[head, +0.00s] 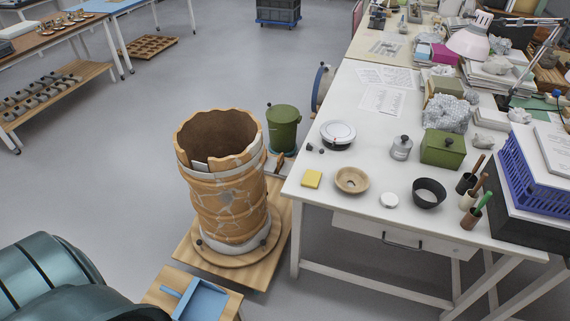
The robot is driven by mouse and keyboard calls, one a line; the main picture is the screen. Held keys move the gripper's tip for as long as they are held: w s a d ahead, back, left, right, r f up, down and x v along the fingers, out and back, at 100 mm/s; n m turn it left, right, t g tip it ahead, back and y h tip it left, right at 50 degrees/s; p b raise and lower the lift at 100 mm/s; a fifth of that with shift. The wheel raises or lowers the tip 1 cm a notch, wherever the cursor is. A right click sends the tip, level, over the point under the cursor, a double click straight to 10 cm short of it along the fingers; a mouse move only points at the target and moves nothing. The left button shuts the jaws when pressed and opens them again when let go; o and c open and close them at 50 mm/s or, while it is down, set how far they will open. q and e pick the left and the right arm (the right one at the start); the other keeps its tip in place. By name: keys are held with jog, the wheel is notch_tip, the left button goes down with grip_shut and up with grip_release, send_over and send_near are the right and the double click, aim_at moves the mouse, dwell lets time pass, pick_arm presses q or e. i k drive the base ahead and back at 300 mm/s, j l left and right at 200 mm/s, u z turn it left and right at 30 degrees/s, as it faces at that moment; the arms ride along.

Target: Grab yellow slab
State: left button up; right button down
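The yellow slab (312,179) is a small, flat, square block. It lies on the white table (330,80) near its front left corner, just left of a round tan dish. Nothing covers it or touches it. A dark teal arm part of mine fills the lower left corner, well away from the slab. Neither gripper shows in the head view.
A large cracked clay vessel (226,205) stands on a wooden base left of the table. Near the slab are the tan dish (352,180), a white lid (389,200), a black bowl (429,192) and a round white device (338,134). A blue dustpan-like tray (203,302) lies at the front.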

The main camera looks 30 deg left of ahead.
aim_at(311, 179)
jog(key=i+u, duration=0.45)
jog(key=i+l+u, duration=0.1)
jog(key=i+u, duration=0.15)
jog(key=u, duration=0.2)
jog(key=i, duration=0.2)
jog(key=l+u, duration=0.05)
